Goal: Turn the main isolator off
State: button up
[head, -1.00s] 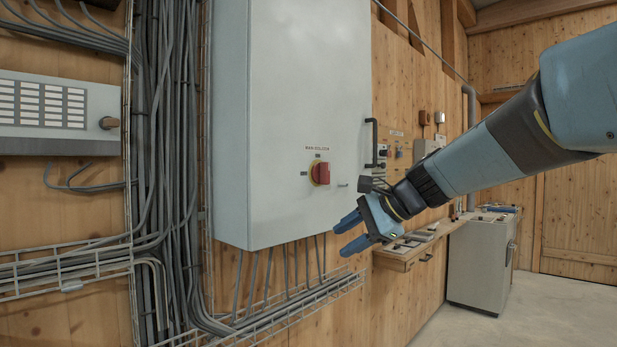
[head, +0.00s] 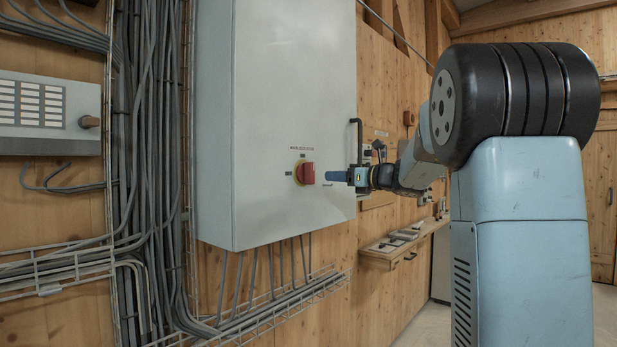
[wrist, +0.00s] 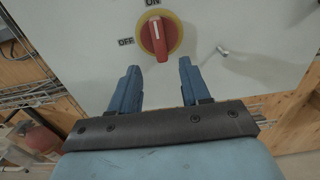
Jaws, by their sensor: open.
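The main isolator is a red rotary handle (head: 306,173) on a yellow plate, low on the door of a grey cabinet (head: 285,90). In the wrist view the red handle (wrist: 158,38) stands upright, in line with the ON label (wrist: 152,3) above it. The OFF label (wrist: 126,41) is to its left. My gripper (head: 328,182) points at the handle from the right in the head view. In the wrist view its two blue fingers (wrist: 156,72) are open and empty, just below the handle, with the handle's lower end between their lines. I see no contact.
A black door handle (head: 356,143) is beside my wrist. Cables and a wire tray (head: 270,315) run below the cabinet. A wooden shelf (head: 405,243) is to the right.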

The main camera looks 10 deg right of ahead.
aim_at(314, 175)
jog(key=x, duration=1)
jog(key=shift+a, duration=0.1)
jog(key=shift+c, duration=0.5)
